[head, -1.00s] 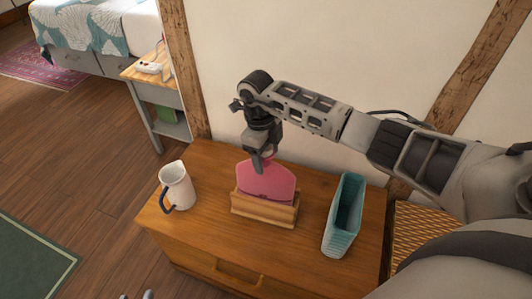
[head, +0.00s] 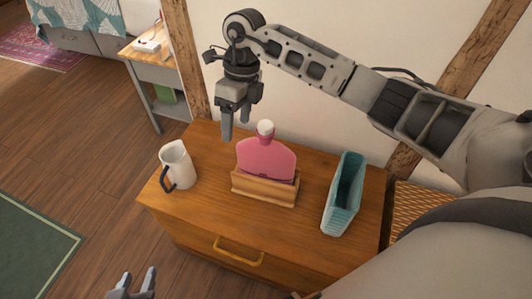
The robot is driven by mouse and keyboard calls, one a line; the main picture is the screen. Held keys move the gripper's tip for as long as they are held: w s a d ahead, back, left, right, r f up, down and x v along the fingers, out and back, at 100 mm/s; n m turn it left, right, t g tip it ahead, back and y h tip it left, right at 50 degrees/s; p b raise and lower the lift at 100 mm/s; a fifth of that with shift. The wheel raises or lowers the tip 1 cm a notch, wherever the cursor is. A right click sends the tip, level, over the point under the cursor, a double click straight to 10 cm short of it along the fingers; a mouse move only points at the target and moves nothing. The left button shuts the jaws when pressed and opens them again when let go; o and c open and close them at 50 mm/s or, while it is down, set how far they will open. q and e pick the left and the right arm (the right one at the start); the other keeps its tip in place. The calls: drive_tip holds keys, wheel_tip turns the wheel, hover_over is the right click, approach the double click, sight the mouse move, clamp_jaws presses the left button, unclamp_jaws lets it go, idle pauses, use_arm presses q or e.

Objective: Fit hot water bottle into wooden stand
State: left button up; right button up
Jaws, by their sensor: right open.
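The pink hot water bottle (head: 265,160) with a white cap stands upright in the wooden stand (head: 263,190) on the dresser. Its lower part is hidden inside the stand. My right gripper (head: 234,128) is open and empty, above and to the left of the bottle's cap, apart from it. My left gripper (head: 138,282) shows only in part at the bottom edge, low in front of the dresser, with its two fingertips apart and nothing seen between them.
A white jug (head: 177,163) with a blue handle stands left of the stand on the wooden dresser (head: 215,205). A teal basket (head: 345,195) stands to the right. A wall with timber beams rises behind. A bed and a side table are at the far left.

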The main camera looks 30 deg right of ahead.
drive_tip(key=s+a+y, duration=0.3)
drive_tip(key=a+y, duration=0.1)
drive_tip(key=a, duration=0.3)
drive_tip(key=s+a+y, duration=0.4)
drive_tip(key=a, duration=0.3)
drive_tip(key=s+a+r+m+t+y, duration=0.25)
drive_tip(key=a+r+m+y, duration=0.25)
drive_tip(key=m+y, duration=0.25)
drive_tip(key=w+d+f+m+t+h, duration=0.1)
drive_tip(key=d+f+m+t+h, duration=0.2)
drive_tip(key=d+m+t+h, duration=0.7)
drive_tip(key=w+d+f+m+t+h, duration=0.15)
drive_tip(key=f+m+t, duration=0.35)
drive_tip(key=m, duration=1.1)
drive_tip(key=s+d+f+m+g+h, duration=0.3)
drive_tip(key=s+d+f+m+g, duration=0.2)
drive_tip(key=s+f+m, duration=0.2)
drive_tip(key=s+f, duration=0.2)
drive_tip(key=s, duration=0.2)
drive_tip(key=shift+s+d+f+m, duration=0.15)
drive_tip(key=shift+s+f+m, duration=0.05)
drive_tip(key=shift+f+m, duration=0.15)
